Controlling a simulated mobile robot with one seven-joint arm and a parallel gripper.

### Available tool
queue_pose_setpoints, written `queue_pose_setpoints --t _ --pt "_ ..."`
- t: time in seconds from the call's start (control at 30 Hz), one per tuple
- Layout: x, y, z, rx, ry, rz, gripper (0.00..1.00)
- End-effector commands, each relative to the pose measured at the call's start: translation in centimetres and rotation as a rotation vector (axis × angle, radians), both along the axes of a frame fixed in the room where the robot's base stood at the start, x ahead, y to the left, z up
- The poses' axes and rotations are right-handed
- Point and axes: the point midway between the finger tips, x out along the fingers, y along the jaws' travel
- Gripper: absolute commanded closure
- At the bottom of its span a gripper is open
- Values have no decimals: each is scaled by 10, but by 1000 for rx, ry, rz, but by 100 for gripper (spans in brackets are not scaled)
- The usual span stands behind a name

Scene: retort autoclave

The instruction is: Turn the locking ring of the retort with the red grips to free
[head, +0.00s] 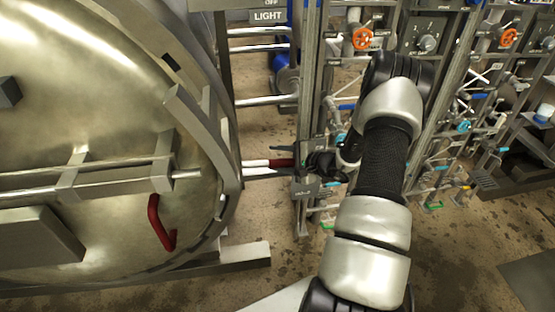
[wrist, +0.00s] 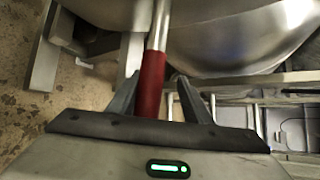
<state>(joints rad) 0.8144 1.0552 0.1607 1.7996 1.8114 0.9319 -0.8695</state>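The retort's large round metal door (head: 90,90) fills the left of the head view, with the metal locking ring (head: 215,135) around its edge. A bent red grip (head: 158,225) is on the door's lower right. A straight metal rod with a red grip (head: 281,163) at its end sticks out to the right from the ring's side. My gripper (head: 302,163) is at that red end. In the wrist view, the red grip (wrist: 151,85) lies between the two dark fingers of my gripper (wrist: 157,98). The fingers are apart, and a gap shows on the grip's right side.
A rack of pipes and valves with orange handwheels (head: 362,39) stands behind and right of my arm. A LIGHT sign (head: 268,16) is above. Horizontal pipes (head: 265,101) run from the retort side to a metal post. The stained floor (head: 265,210) is bare below the rod.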

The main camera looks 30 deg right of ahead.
Motion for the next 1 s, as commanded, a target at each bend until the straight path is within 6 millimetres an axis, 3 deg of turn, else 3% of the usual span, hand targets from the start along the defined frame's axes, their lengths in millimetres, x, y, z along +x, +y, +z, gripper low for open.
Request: queue_pose_setpoints --t 0.57,0.77,1.0 --pt "-7 -3 0 0 5 -3 57" --pt "-35 -18 15 -1 6 -5 57" --pt "-85 -41 40 -2 4 -5 57"
